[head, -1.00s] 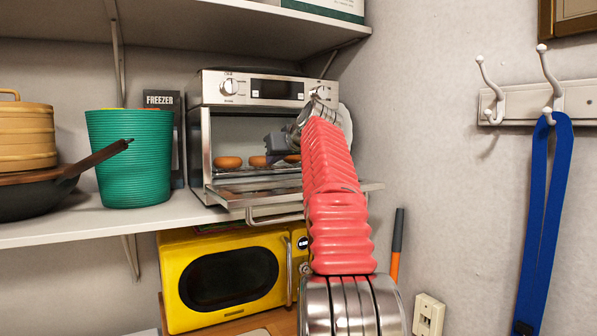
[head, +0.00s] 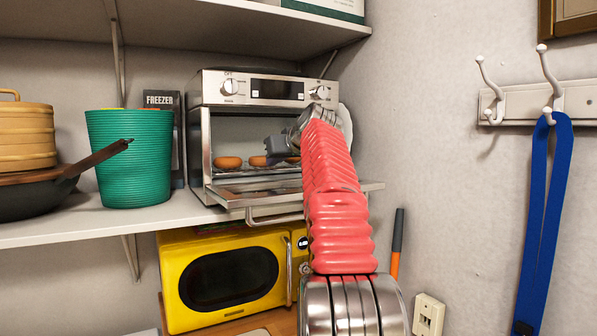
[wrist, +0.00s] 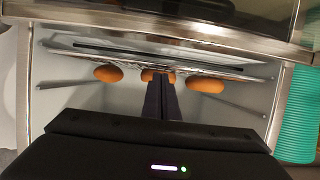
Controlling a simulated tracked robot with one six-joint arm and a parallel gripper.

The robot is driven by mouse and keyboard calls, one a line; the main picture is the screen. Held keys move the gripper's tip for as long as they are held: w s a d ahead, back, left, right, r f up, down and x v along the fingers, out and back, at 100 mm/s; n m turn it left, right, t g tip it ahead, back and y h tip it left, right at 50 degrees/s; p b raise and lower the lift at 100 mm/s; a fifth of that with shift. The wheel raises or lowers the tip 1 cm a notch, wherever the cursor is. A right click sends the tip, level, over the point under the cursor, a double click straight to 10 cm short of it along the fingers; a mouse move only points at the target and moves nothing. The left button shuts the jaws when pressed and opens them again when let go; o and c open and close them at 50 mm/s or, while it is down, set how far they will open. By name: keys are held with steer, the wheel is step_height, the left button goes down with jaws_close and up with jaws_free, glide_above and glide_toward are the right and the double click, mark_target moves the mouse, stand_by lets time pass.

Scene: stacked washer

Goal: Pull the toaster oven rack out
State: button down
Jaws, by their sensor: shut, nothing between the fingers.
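The toaster oven (head: 197,87) stands on the shelf with its door (head: 280,190) folded down open. Inside, the wire rack (head: 243,170) bears several brown rolls (head: 229,162). The rack also shows in the wrist view (wrist: 215,68), spanning the cavity with the rolls (wrist: 205,86) along it. My gripper (wrist: 161,75) is shut and empty, its fingers pointing into the cavity at the rack's middle, beside a roll. Whether the fingertips touch the rack I cannot tell. In the head view my gripper (head: 270,150) is partly hidden by my arm.
A green ribbed bin (head: 130,160) stands left of the oven, with a dark pan (head: 35,196) and a wooden steamer (head: 22,135) farther left. A yellow microwave (head: 225,275) sits below. The wall with hooks (head: 550,100) closes off the right side.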

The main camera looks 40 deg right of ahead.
steer(key=shift+f, duration=0.25)
stand_by(0.4)
steer(key=shift+s+a, duration=0.3)
steer(key=shift+s, duration=0.65)
steer(key=shift+f, duration=0.1)
steer(key=shift+v, duration=1)
steer(key=shift+s+f, duration=0.1)
steer(key=shift+s, duration=0.05)
steer(key=shift+s+a+f, duration=0.1)
steer(key=shift+s+a, duration=0.05)
steer(key=shift+s, duration=0.3)
steer(key=shift+s+a+f, duration=0.1)
steer(key=shift+s+a, duration=0.05)
steer(key=shift+s, duration=0.3)
